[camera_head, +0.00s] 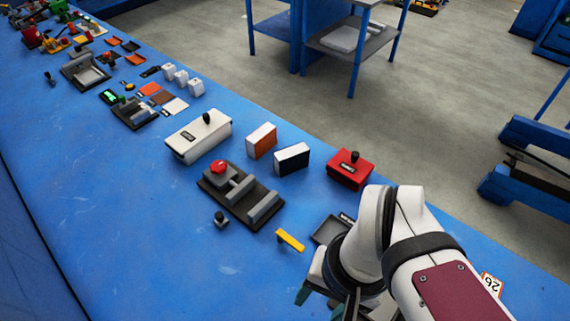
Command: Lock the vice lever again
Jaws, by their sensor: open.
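The vice (262,207) is a dark plate with grey jaw blocks on the blue bench, near the picture's middle. A red round knob (218,167) sits at its upper left end. A small dark knob-topped piece (221,219) is just left of the vice. I cannot tell which of these is the lever, or how it is set. A yellow bar (290,240) lies flat to the right of the vice's lower end. My gripper (319,298) is open at the bottom of the picture, right of and apart from the vice. My arm hides part of it, and I see nothing held.
Behind the vice are a white box (198,136) with a black knob, an orange-and-white block (261,141), a dark-and-white block (291,159) and a red box (350,170). A dark tray (328,229) is beside my arm.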

